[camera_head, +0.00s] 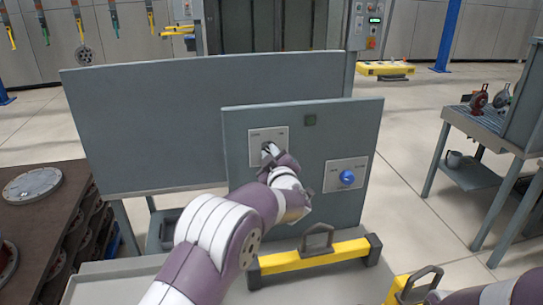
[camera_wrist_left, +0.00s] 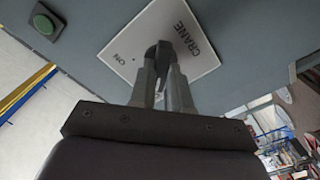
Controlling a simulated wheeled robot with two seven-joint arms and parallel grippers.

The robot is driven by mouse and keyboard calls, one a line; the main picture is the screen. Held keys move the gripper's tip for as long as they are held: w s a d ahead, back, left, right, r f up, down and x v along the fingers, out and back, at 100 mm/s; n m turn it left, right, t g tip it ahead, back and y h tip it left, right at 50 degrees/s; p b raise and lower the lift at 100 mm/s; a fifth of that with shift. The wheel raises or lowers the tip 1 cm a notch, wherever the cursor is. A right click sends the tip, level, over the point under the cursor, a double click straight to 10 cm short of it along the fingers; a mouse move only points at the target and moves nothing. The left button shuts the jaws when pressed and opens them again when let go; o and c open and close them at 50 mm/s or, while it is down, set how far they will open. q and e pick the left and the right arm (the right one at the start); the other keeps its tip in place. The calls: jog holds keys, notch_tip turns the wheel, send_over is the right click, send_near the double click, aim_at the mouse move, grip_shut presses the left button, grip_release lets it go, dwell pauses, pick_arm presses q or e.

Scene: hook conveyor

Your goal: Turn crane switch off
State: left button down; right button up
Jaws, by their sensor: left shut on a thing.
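The crane switch is a small dark knob (camera_wrist_left: 152,51) on a white plate (camera_head: 256,137) on the grey panel. In the left wrist view the plate (camera_wrist_left: 200,50) reads CRANE, with ON near one end. My left gripper (camera_head: 269,151) is at this plate, and its fingers (camera_wrist_left: 163,66) are shut on the knob. The fingers hide part of the knob and plate, and the OFF mark is not readable. My right arm (camera_head: 490,293) enters at the bottom right; its fingers are not clear there.
A second white plate with a blue knob (camera_head: 347,177) sits right of the crane plate. A green button (camera_wrist_left: 44,24) is nearby on the panel. Yellow bars with handles (camera_head: 315,254) stand below the panel. A work table (camera_head: 480,125) stands at right.

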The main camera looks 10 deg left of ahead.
pick_arm(q)
jog(key=c, duration=1.2)
grip_release()
jog(key=shift+f, duration=0.3)
jog(key=shift+o, duration=0.6)
jog(key=shift+s+r, duration=0.15)
jog(key=shift+r, duration=0.1)
jog(key=b+v, duration=0.2)
jog(key=v, duration=1)
jog(key=shift+s+d, duration=0.15)
jog(key=shift+s, duration=0.15)
jog(key=s+a+f+m+g+h+p, duration=0.1)
jog(key=s+a+f+m+g+h, duration=0.1)
jog(key=s, duration=0.7)
jog(key=s+a+f+m+g+h+p, duration=0.1)
jog(key=s+a+f+m+g+h, duration=0.1)
jog(key=s+a+f+m+g, duration=0.2)
jog(key=s+a+f+m+g+h+p, duration=0.1)
jog(key=s+a+f+m+g+h, duration=0.2)
jog(key=s+f+m+g, duration=0.4)
jog(key=s+f+g, duration=0.2)
jog(key=s, duration=0.5)
jog(key=shift+s+f+p, duration=0.2)
jog(key=shift+s+p, duration=0.1)
jog(key=shift+s, duration=0.05)
